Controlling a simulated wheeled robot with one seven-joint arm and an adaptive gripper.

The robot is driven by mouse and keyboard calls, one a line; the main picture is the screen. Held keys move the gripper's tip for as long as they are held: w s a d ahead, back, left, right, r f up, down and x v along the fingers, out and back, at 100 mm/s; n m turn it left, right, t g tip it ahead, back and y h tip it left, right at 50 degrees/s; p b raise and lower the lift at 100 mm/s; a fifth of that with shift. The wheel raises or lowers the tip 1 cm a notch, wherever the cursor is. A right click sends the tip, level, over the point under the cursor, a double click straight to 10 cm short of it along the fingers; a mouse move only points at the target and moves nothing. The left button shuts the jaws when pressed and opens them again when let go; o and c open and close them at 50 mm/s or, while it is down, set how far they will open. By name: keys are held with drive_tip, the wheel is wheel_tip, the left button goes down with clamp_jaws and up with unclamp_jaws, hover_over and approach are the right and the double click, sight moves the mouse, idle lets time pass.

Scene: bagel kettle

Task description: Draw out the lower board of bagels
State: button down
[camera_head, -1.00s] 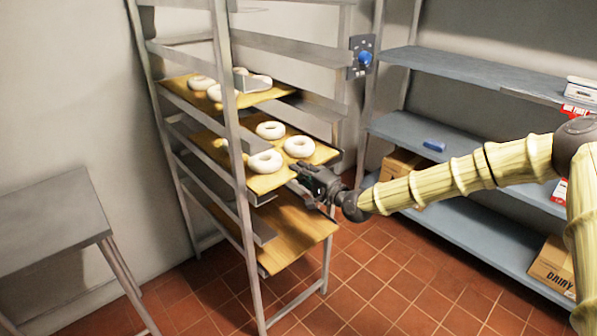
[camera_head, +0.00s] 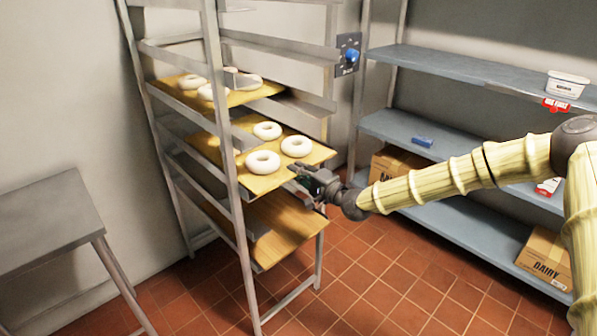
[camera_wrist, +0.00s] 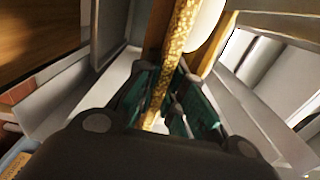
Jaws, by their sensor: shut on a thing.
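The lower board of bagels (camera_head: 274,177) sits in the rack below another bagel board, with its near end sticking out past the rack posts. Three pale ring bagels (camera_head: 263,162) show on it in the head view. My gripper (camera_head: 305,175) is shut on the board's front edge. In the wrist view the board's speckled edge (camera_wrist: 178,55) runs between the green-padded fingers (camera_wrist: 170,105), with part of a white bagel (camera_wrist: 207,25) beside it. The fingertips are partly hidden by the gripper in the head view.
The metal rack (camera_head: 228,120) holds an upper bagel board (camera_head: 250,97) and a bare wooden board (camera_head: 285,232) beneath. A grey table (camera_head: 45,225) stands left. Blue-grey shelves (camera_head: 450,135) with boxes stand right. Tiled floor (camera_head: 365,285) is open in front.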

drive_tip(key=c, duration=1.4)
unclamp_jaws()
drive_tip(key=shift+a, duration=0.1)
drive_tip(key=shift+o, duration=0.2)
drive_tip(key=v, duration=0.7)
drive_tip(key=s+a+f+n+g+h+p, duration=0.2)
drive_tip(key=s+f+n+g+h+p, duration=0.45)
drive_tip(key=s+f, duration=1.95)
drive_tip(key=s+d+f+n+g+h, duration=0.1)
drive_tip(key=s+d+f+g+h, duration=0.1)
drive_tip(key=s+d, duration=0.7)
drive_tip(key=s+d+f+n+g+h, duration=0.1)
drive_tip(key=s+d+g, duration=0.4)
drive_tip(key=s, duration=1.2)
drive_tip(key=d+f+h+p, duration=0.1)
drive_tip(key=d+h, duration=0.1)
drive_tip(key=d, duration=0.2)
drive_tip(key=shift+d+n, duration=0.15)
drive_tip(key=shift+n, duration=0.2)
